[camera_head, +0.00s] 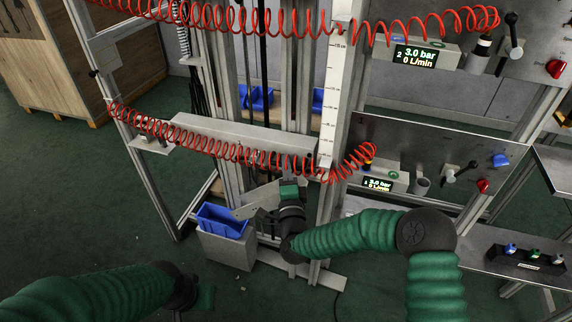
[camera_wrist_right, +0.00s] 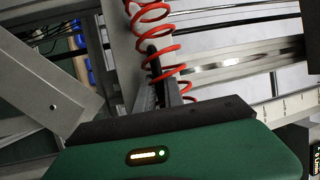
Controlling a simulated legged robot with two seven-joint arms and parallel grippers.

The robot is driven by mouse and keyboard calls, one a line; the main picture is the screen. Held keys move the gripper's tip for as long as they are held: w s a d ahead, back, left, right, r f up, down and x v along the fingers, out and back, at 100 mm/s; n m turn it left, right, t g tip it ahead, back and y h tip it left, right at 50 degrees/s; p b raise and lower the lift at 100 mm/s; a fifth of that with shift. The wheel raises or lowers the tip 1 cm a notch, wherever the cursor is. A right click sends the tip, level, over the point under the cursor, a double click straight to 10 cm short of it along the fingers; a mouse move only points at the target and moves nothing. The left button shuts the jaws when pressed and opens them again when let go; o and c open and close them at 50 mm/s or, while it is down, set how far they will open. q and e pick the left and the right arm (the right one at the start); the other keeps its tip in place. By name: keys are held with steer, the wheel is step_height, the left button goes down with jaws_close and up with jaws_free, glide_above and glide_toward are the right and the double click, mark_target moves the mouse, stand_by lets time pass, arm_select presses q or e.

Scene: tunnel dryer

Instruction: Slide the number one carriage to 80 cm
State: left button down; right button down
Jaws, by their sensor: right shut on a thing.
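A display marked 1 (camera_head: 378,184) reads 3.0 bar on the lower panel. A long grey box (camera_head: 240,135) lies level at the lower hose; I cannot tell if it is the number one carriage. A white upright scale (camera_head: 335,95) runs up a post; its figures are too small to read surely. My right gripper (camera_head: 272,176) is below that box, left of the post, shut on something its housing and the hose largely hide. In the right wrist view its fingers (camera_wrist_right: 163,82) show beside red coils. My left gripper (camera_head: 205,298) is low at the left, its jaws unclear.
Red coiled hoses (camera_head: 215,145) cross in front of the frame. A blue bin (camera_head: 222,220) sits on a grey box at lower left. Valve panels (camera_head: 440,160) stand at the right. A black block with several knobs (camera_head: 525,258) lies at the right. Open green floor lies at the left.

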steer(key=shift+s+f, duration=0.1)
steer(key=shift+f, duration=0.55)
steer(key=c, duration=1.5)
jaws_free()
steer(key=shift+o, duration=0.2)
steer(key=shift+r, duration=0.1)
steer(key=shift+r, duration=0.15)
steer(key=p+v, duration=0.2)
steer(key=v, duration=1.4)
steer(key=shift+s, duration=0.35)
